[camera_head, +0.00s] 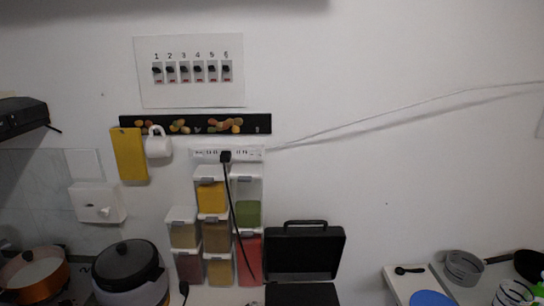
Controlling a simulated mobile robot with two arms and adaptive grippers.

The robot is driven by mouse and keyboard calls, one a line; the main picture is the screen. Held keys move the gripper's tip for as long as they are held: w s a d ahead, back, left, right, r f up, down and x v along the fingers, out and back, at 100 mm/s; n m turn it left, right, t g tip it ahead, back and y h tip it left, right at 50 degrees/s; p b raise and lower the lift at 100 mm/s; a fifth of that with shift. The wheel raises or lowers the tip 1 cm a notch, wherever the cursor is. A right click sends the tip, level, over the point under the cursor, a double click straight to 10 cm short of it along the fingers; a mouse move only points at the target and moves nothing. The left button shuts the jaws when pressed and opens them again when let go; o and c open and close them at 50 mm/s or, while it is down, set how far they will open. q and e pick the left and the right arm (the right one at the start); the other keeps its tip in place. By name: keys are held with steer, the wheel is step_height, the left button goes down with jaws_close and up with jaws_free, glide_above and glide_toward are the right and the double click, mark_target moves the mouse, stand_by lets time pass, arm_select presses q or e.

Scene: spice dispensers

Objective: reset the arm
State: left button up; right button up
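Neither of my arms shows in the head view, and no gripper is in sight. Brown-filled dispensers (215,236) and a red-filled one (250,257) sit lower down. A black cord (233,200) hangs from the power strip (212,155) across the front of them.
An open black case (304,252) stands right of the dispensers. A rice cooker (130,271) and an orange pot (36,273) are at the lower left. A grey pan (463,266) is at the lower right.

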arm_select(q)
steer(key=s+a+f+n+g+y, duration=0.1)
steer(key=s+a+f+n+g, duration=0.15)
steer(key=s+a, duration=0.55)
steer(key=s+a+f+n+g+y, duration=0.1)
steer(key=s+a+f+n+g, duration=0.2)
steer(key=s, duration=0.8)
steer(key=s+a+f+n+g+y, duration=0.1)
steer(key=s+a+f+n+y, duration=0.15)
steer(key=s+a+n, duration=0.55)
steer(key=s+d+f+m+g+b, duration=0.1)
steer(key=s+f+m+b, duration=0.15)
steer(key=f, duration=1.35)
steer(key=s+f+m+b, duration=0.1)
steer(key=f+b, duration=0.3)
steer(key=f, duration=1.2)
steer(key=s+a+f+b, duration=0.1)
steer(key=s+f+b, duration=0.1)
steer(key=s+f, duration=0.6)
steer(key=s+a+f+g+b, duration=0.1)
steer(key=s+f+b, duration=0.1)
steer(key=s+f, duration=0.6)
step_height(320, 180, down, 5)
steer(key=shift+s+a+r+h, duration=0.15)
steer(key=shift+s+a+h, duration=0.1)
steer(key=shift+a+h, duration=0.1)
